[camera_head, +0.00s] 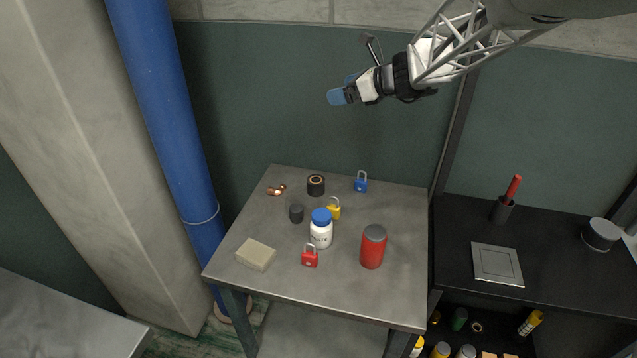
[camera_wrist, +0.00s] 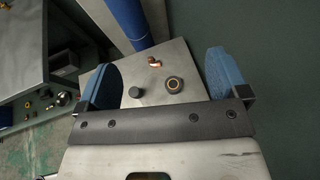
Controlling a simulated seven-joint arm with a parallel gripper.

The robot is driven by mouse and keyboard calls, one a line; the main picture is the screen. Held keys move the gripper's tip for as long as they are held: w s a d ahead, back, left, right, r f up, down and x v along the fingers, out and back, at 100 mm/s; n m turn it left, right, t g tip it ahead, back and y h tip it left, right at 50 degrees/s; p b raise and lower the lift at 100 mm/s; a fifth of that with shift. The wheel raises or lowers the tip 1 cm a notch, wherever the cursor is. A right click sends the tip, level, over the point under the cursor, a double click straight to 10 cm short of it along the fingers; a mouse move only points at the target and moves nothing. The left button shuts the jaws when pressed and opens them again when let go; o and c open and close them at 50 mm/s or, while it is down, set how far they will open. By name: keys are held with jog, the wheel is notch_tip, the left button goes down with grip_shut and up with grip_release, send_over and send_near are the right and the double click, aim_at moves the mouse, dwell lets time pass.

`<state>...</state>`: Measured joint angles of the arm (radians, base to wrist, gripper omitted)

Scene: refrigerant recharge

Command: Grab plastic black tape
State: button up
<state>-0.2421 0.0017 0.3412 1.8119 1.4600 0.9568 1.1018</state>
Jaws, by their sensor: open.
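The black tape roll (camera_head: 316,185) lies at the back of the small grey table, with a tan core showing. It also shows in the wrist view (camera_wrist: 174,83), between my fingers and beyond them. My gripper (camera_head: 340,95) is high above and behind the table, up and to the right of the tape. In the wrist view its blue fingers (camera_wrist: 163,82) are wide apart with nothing between them.
Near the tape are a copper fitting (camera_head: 275,190), a dark cap (camera_head: 296,213), a blue padlock (camera_head: 361,182) and a yellow padlock (camera_head: 334,209). A white bottle (camera_head: 321,232), red padlock (camera_head: 309,257), red canister (camera_head: 373,247) and beige block (camera_head: 256,254) stand in front. A blue pipe (camera_head: 165,120) rises left.

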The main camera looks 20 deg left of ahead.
send_near(324, 183)
jog(key=x, duration=0.4)
jog(key=shift+w+a+f, duration=0.15)
jog(key=shift+a+f, duration=0.1)
jog(key=shift+x, duration=1.25)
jog(key=shift+x, duration=2.6)
jog(key=shift+a+r, duration=0.1)
jog(key=shift+r, duration=0.1)
jog(key=c, duration=1)
